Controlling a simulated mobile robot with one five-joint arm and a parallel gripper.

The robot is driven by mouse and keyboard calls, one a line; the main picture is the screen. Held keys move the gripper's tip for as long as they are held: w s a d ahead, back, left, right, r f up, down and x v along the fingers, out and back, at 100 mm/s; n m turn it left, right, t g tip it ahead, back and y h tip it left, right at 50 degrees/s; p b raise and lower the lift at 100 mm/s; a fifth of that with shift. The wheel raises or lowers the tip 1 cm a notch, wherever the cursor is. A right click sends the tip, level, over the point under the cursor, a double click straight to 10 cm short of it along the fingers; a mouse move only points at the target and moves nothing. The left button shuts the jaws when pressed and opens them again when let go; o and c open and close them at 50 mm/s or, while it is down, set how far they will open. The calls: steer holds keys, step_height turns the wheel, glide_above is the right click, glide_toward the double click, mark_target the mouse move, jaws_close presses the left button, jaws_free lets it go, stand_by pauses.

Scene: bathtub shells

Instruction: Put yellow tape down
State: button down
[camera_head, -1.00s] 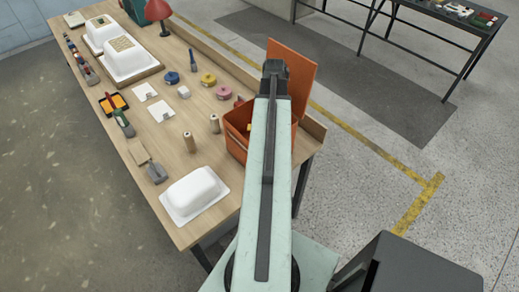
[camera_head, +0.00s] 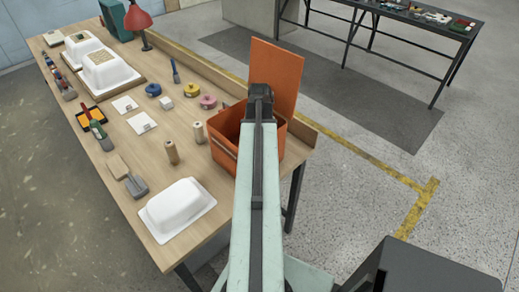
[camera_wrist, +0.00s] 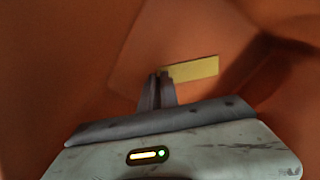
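A flat yellow piece (camera_wrist: 197,69) shows just beyond the fingertips, to the right. I cannot tell what it is or whether the fingers touch it.
A white tub shell (camera_head: 178,208) sits at the bench's near edge. Two spools (camera_head: 172,152), white square pieces, a scraper (camera_head: 135,185) and more shells at the far end occupy the bench. A raised edge runs along the bench's right side. A dark box (camera_head: 415,268) stands at lower right.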

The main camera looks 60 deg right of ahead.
steer(key=shift+f, duration=0.15)
steer(key=c, duration=1.6)
jaws_free()
step_height(320, 180, up, 12)
steer(key=p, duration=1.2)
steer(key=shift+r, duration=0.25)
